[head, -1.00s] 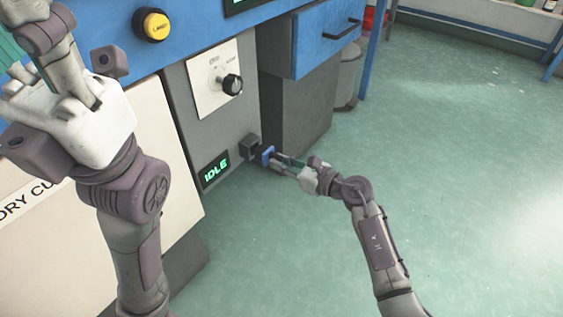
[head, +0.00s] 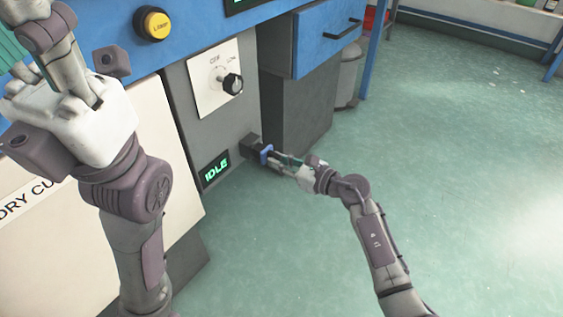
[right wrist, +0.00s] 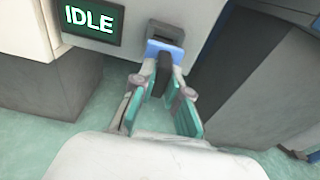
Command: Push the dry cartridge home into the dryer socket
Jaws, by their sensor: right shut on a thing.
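The dry cartridge (head: 266,154) shows a blue plate; in the right wrist view its blue plate (right wrist: 165,49) has a dark grip behind it. My right gripper (head: 282,161) is shut on that grip, its teal-lined fingers on either side (right wrist: 162,84). The dryer socket (head: 250,146) is a dark box low on the grey panel. The blue plate is right at the socket's front; its dark opening (right wrist: 168,33) still shows above the plate. I cannot tell how deep the cartridge sits. My left gripper (head: 12,70) is at the upper left, partly cut off, far from the socket.
A display reading IDLE (head: 214,168) is left of the socket. A dial (head: 232,83) on a white plate and a yellow lamp (head: 154,24) are above. A blue drawer unit (head: 318,41) stands to the right. The green floor (head: 450,170) at right is open.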

